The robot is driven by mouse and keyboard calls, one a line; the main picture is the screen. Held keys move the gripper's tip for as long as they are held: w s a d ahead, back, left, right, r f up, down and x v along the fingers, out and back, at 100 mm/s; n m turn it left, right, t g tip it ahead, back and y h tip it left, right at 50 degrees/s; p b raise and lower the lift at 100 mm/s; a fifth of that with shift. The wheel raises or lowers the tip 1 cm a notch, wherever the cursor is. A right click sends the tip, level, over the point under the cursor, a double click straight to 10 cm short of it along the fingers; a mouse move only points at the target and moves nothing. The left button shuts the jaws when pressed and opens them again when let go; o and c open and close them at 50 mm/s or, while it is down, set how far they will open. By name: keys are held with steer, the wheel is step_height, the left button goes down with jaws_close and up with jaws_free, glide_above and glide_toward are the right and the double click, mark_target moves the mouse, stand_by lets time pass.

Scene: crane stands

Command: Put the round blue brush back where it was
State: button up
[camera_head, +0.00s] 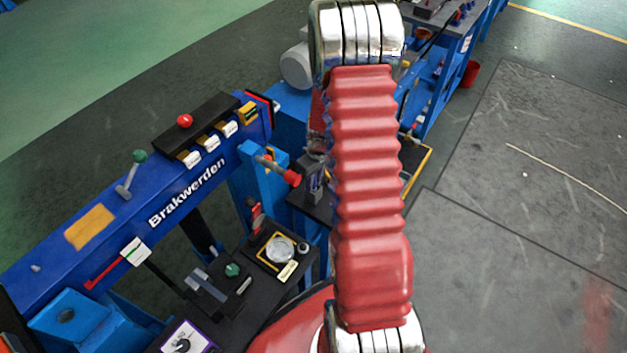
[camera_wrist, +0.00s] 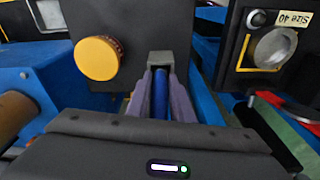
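In the wrist view my gripper (camera_wrist: 161,93) points away from the camera, with two grey-purple fingers close together. Between them is a narrow, rounded blue piece (camera_wrist: 161,96), which I take to be the round blue brush. The fingers appear to press on it from both sides. A grey block (camera_wrist: 161,61) shows just beyond the fingertips; whether the brush touches it is not clear. The brush's far end is hidden. In the head view my red-sleeved arm covers the middle, and neither brush nor gripper can be made out surely.
A round yellow piece (camera_wrist: 97,58) on a dark panel is left of the fingers. A dark plate with a round metal disc (camera_wrist: 276,48) is at right. The blue "Brakwerden" machine (camera_head: 170,180) stands left in the head view. Open grey floor (camera_head: 530,240) lies right.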

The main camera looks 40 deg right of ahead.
steer(key=o, duration=0.4)
steer(key=shift+c, duration=0.2)
steer(key=shift+r, duration=0.1)
step_height(320, 180, up, 12)
steer(key=s, duration=0.1)
steer(key=shift+s, duration=0.25)
stand_by(0.7)
